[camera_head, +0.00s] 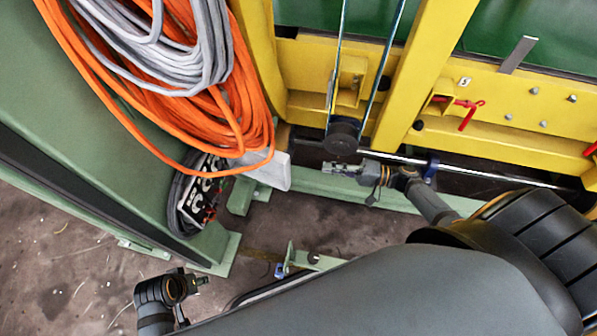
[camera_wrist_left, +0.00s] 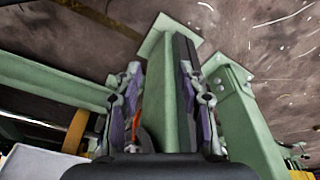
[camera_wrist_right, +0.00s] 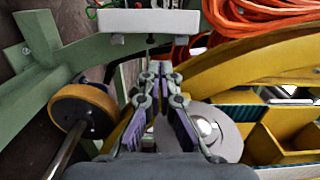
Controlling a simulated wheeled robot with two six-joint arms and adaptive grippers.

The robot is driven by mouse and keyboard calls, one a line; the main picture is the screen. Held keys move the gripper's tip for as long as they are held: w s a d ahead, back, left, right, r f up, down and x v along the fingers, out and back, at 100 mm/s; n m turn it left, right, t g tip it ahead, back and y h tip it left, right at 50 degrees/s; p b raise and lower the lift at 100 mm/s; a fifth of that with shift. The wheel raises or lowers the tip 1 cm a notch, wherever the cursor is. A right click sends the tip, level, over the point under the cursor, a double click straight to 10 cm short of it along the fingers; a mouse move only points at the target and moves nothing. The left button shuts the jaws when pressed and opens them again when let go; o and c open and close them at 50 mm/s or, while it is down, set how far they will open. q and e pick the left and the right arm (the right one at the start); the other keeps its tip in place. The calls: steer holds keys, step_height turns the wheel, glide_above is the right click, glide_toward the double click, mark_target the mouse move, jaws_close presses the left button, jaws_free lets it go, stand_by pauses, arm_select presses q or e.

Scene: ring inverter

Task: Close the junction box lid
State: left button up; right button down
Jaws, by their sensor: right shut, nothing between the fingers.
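A pale grey-white box (camera_head: 275,171), which I take to be the junction box, sits below the hanging orange cable in the head view, its upper part partly covered. A white box also shows at the top of the right wrist view (camera_wrist_right: 150,20). I cannot make out the lid's position. My right gripper (camera_head: 330,169) is shut and empty, to the right of the box and apart from it. Its fingertips meet in the right wrist view (camera_wrist_right: 157,68), below the white box. My left gripper (camera_head: 203,281) is low at the left; its fingers stand apart in the left wrist view (camera_wrist_left: 158,80).
Orange cable (camera_head: 240,110) and grey cable (camera_head: 150,50) coils hang at upper left. A green beam (camera_head: 90,150) stands left, a yellow frame (camera_head: 440,60) behind. A metal rod (camera_head: 480,172) and dark wheel (camera_head: 342,135) lie near my right gripper. Open floor (camera_head: 350,225) shows below.

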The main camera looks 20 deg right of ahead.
arm_select(q)
steer(key=r, duration=0.1)
steer(key=d+r+b, duration=0.1)
steer(key=shift+d+r+t, duration=0.15)
steer(key=shift+r+t, duration=0.15)
steer(key=shift+r, duration=0.05)
arm_select(e)
steer(key=f+x, duration=0.1)
steer(key=x, duration=0.9)
steer(key=shift+f, duration=0.3)
steer(key=shift+s+a, duration=0.1)
